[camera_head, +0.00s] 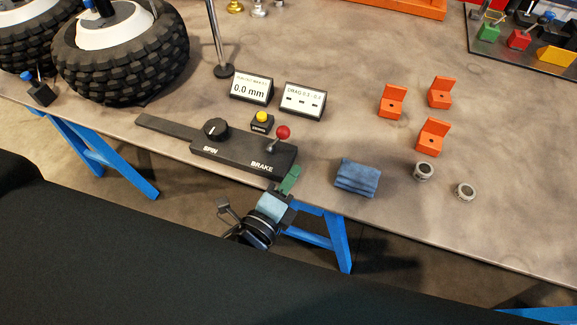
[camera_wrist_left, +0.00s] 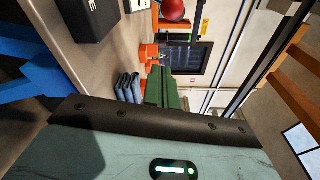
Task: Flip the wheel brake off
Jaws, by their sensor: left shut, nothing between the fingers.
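The brake lever has a red ball knob (camera_head: 283,132) on a short metal stem, leaning up and to the right. It stands at the right end of the black control box (camera_head: 235,155), above the printed word BRAKE. My left gripper (camera_head: 291,176) has green fingers, shut and empty, at the table's front edge just right of the box's BRAKE end. It is below the knob in the picture and apart from it. The fingers show in the left wrist view (camera_wrist_left: 163,88). My right gripper is in neither view.
A black dial (camera_head: 215,128) sits above SPIN, and a yellow button (camera_head: 261,117) stands behind the box. Two display blocks are farther back. A folded blue cloth (camera_head: 357,178) lies right of my gripper. Orange brackets (camera_head: 431,136) stand beyond it. Knobby wheels (camera_head: 125,60) are at left.

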